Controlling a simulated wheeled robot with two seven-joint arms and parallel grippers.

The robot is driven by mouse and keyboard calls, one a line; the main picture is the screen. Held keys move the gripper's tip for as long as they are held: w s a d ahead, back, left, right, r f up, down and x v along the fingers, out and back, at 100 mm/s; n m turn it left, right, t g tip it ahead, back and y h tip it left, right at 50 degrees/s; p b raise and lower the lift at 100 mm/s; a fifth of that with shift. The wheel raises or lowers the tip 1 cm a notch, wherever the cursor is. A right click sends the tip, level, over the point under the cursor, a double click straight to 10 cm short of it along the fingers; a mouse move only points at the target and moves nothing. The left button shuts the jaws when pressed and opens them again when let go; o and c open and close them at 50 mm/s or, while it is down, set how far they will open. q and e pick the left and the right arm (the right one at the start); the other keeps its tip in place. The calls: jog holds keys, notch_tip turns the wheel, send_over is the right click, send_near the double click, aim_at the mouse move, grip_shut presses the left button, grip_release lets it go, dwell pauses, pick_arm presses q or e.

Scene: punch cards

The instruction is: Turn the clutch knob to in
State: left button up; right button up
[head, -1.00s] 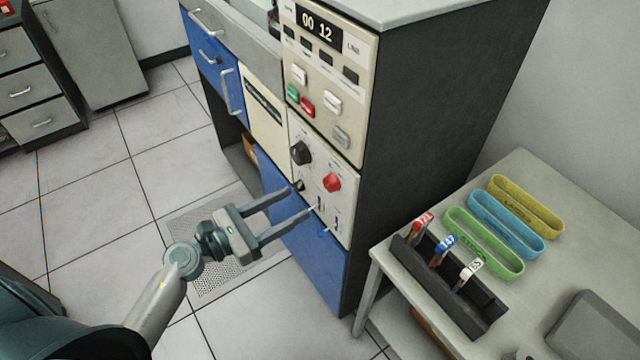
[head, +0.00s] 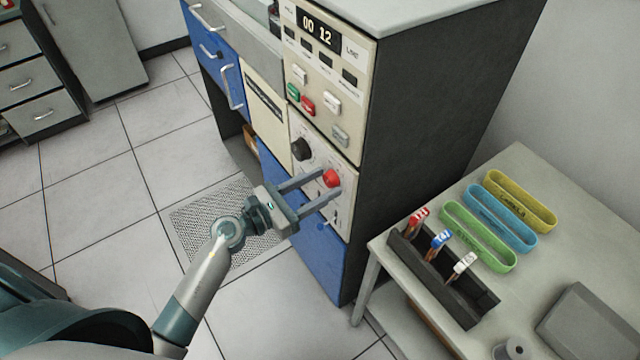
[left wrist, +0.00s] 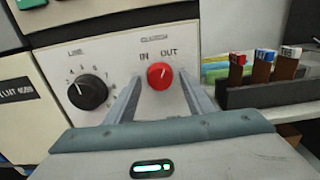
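The clutch knob (head: 331,178) is red and round, on the cream control panel of the machine. In the left wrist view the red knob (left wrist: 160,76) sits under the CLUTCH label, with IN at its upper left and OUT at its upper right. Its pale mark points up, slightly toward OUT. My left gripper (head: 332,182) is open, its fingers pointing at the panel. In the left wrist view the fingers (left wrist: 160,92) stand apart on either side of the knob, and I see no contact. My right gripper is not in view.
A black LINE dial (left wrist: 88,92) is left of the clutch knob. Push buttons (head: 308,106) and a counter (head: 319,30) are above. At right, a table (head: 520,170) bears a dark rack (head: 440,275) with stamps and several coloured bands. Floor at left is clear.

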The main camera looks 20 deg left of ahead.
pick_arm(q)
jog(key=c, duration=0.9)
jog(key=shift+o, duration=0.2)
jog(key=shift+n+p, duration=0.3)
jog(key=shift+n, duration=0.2)
jog(key=shift+r+n+p, duration=0.1)
jog(key=shift+n+p, duration=0.4)
jog(key=shift+n, duration=0.4)
jog(key=n+p, duration=0.2)
jog(key=n, duration=0.1)
jog(key=n+p, duration=0.1)
jog(key=n, duration=0.2)
jog(key=shift+n, duration=0.4)
jog(key=shift+n+p, duration=0.6)
jog(key=shift+n, duration=0.6)
jog(key=shift+s+d, duration=0.1)
